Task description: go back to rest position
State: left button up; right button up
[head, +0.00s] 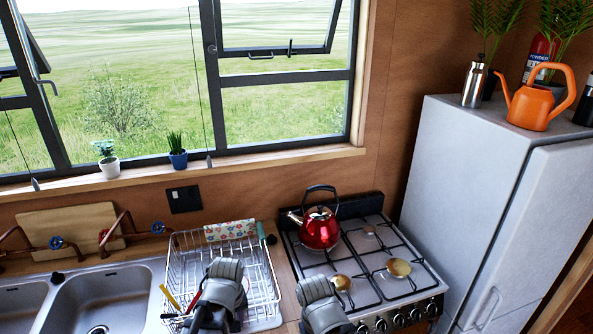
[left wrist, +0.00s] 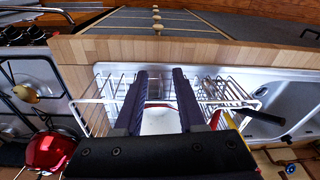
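My left gripper (left wrist: 163,72) shows in the left wrist view. Its two dark fingers are apart, over the white wire dish rack (left wrist: 213,88). A white surface shows between the fingers, and I see nothing clearly gripped. In the head view, grey parts of my two arms reach up from the bottom edge, the left one in front of the dish rack (head: 262,285) and the right one in front of the stove. The fingers of both grippers are hidden there, and my right gripper is not in view.
A red kettle (head: 320,230) stands on the stove (head: 375,268). The sink (head: 105,300) lies left of the rack, which holds a patterned cloth (head: 230,229) and utensils. A fridge (head: 480,190) stands right, with an orange watering can (head: 535,103) on top. The counter edge (left wrist: 160,48) runs close by.

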pick_arm(q)
jog(key=s+d+f+m+g+b, duration=0.1)
jog(key=s+d+f+m+b, duration=0.4)
jog(key=d, duration=0.6)
jog(key=s+m, duration=0.2)
jog(key=m, duration=0.1)
jog(key=shift+s+f+m, duration=0.25)
jog(key=shift+s+m, duration=0.05)
jog(key=shift+s, duration=0.05)
dwell(0.3)
